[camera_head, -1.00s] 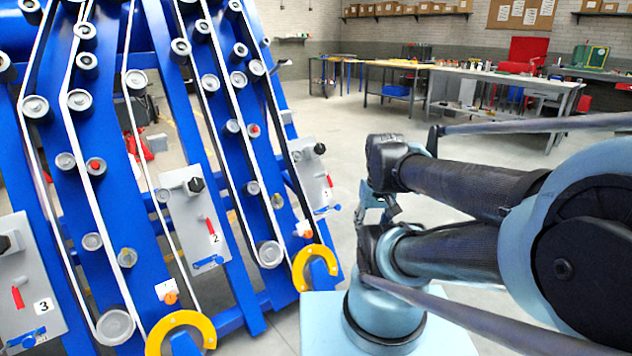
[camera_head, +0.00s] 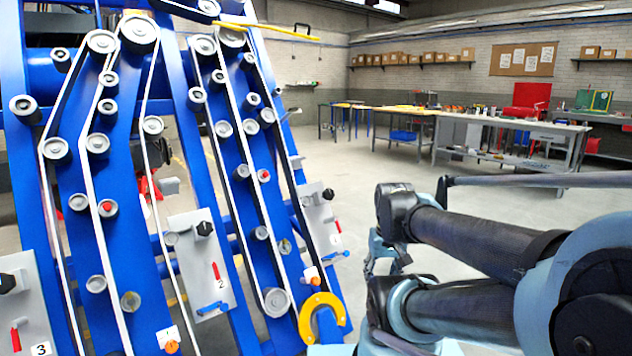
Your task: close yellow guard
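A yellow C-shaped guard (camera_head: 322,316) sits at the foot of the blue harvester chassis, at the lower middle of the head view. It curves around the end of a blue bar, with a gap in its ring. A long thin yellow bar (camera_head: 268,33) sticks out to the right from the chassis top, beside a black handle. My arm is folded at the right. A light-blue jointed part beside it may be my gripper (camera_head: 385,256); it is small and partly hidden by my arm. I see nothing held in it. It is apart from both yellow parts.
The chassis (camera_head: 275,210) fills the left with pulleys, white belts and grey panels, including panel 2 (camera_head: 203,262) and panel 3 (camera_head: 28,310), with red and blue handles. Workbenches (camera_head: 500,135) stand at the back. The floor (camera_head: 330,180) between is clear.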

